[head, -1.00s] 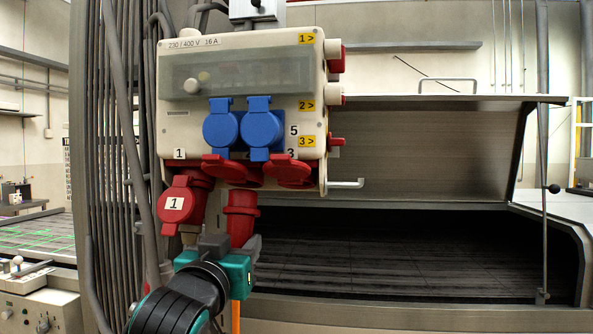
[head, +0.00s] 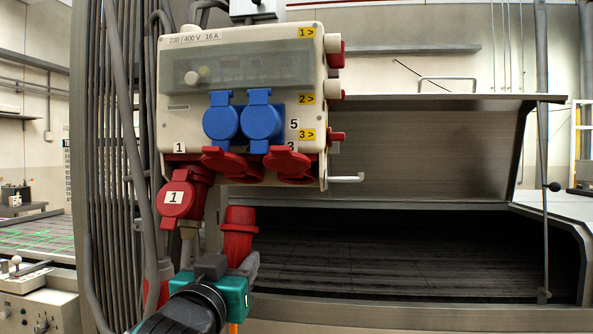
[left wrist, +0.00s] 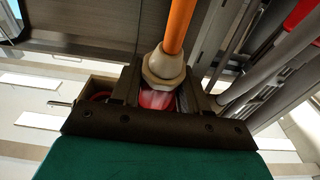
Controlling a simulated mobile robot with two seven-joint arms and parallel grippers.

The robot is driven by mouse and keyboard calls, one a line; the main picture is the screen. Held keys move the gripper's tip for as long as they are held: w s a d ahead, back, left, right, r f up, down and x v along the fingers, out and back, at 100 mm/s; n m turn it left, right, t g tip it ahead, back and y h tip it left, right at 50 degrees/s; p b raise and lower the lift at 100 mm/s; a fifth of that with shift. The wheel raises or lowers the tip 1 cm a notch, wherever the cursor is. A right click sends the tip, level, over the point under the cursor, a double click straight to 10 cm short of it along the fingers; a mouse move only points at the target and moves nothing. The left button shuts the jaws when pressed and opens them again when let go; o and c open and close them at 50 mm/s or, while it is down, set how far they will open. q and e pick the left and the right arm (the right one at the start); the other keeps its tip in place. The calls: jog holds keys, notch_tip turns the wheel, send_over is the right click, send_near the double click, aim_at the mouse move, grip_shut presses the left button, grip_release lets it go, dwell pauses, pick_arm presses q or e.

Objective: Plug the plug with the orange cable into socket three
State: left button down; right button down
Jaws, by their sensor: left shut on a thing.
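My left gripper (head: 240,268), below the socket box, is shut on a red plug (head: 239,236). The plug is roughly upright with its mouth up, apart from the sockets and below the middle red one. In the left wrist view, the orange cable (left wrist: 179,28) leaves the pale nut of the plug (left wrist: 157,100) between the fingers. Socket three (head: 290,165), marked 3, is a red lidded socket at the right of the box's underside, up and right of the plug. My right gripper is out of view.
The cream socket box (head: 185,125) has two blue sockets (head: 240,122) in front. A red plug marked 1 (head: 177,198) sits in the left socket, close beside the held plug. A grey hook (head: 345,179) sticks out at right. Grey conduits (head: 122,130) run at left.

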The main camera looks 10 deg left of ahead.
aim_at(232, 264)
pick_arm(q)
jog(key=shift+s+r+p, duration=0.1)
jog(key=shift+s+p, duration=0.45)
jog(key=shift+s, duration=1.25)
jog(key=shift+s+a+p, duration=0.1)
jog(key=shift+s+p, duration=0.25)
jog(key=shift+s, duration=1.35)
